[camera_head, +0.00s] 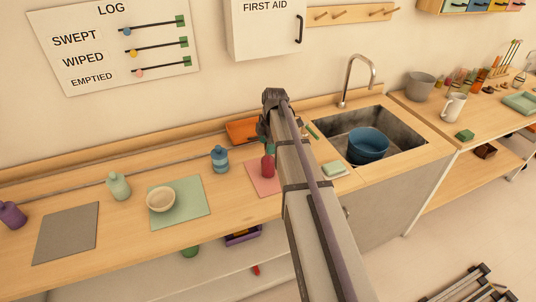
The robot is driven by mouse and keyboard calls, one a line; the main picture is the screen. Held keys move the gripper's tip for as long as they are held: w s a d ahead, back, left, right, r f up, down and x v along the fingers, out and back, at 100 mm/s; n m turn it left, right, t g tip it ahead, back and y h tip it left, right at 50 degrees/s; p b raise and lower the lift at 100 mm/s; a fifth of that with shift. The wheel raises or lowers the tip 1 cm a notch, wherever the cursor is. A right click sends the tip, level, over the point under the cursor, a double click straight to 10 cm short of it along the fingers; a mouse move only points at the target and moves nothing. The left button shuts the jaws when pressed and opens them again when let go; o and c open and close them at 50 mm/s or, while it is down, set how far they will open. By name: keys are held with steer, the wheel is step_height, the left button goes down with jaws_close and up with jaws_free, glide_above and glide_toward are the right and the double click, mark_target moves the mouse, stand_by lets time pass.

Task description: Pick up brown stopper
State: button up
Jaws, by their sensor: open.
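I cannot make out a brown stopper for certain; small dark and brown pieces on the right-hand table are too small to tell apart. My gripper (266,138) is open at the far end of my arm, over the counter beside the orange tray (240,131). It is small and partly hidden by my arm, and I see nothing held in it. A red bottle (268,167) stands on a pink mat just below it in the picture. A blue bottle (220,158), a pale green bottle (118,185) and a purple bottle (12,214) stand further left.
A beige bowl (161,200) sits on a green mat (196,211); a grey mat (67,234) is bare. Right of my arm, a sink (408,140) holds a blue basin (367,146). A white mug (454,107) and grey pot (419,85) stand on the right-hand table.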

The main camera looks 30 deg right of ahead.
steer(key=shift+r, duration=0.15)
steer(key=shift+c, duration=0.4)
steer(key=c, duration=0.9)
steer(key=shift+r, duration=0.1)
step_height(320, 180, up, 10)
steer(key=p, duration=1)
